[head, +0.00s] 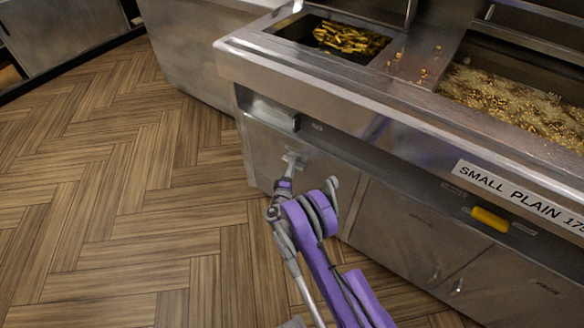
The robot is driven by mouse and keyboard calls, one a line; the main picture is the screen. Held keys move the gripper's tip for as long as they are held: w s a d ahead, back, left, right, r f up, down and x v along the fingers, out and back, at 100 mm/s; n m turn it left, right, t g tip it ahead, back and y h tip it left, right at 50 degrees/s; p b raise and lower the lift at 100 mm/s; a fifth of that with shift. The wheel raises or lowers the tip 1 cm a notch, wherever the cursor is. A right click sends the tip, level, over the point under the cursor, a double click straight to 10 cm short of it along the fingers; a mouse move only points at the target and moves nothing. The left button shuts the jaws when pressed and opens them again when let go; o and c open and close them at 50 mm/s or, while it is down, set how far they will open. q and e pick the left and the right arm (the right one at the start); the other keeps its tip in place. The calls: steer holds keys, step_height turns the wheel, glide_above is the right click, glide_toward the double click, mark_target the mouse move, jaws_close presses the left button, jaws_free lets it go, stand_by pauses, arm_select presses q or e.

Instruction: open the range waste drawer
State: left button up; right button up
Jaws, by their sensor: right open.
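The steel range (330,85) fills the right side of the head view. The panel at its left end (262,148) looks like the waste drawer front; it appears flush with the cabinet, and I cannot read its label. A grey block-like fitting (270,113) sits at its top left. My right gripper (293,158) is open in front of this panel, below and to the right of the fitting. Its fingers are small in the picture, and I cannot tell whether they touch the panel. The gripper and purple arm hide part of the front. My left gripper is not in view.
Cabinet doors (405,235) continue to the right, with a yellow handle (490,219) above. Hot-looking oil bubbles in a fryer vat (515,100); fried food lies in a bin (350,38). The wood-pattern floor (130,190) to the left is clear.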

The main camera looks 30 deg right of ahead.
steer(key=shift+c, duration=0.3)
jaws_close()
stand_by(1.2)
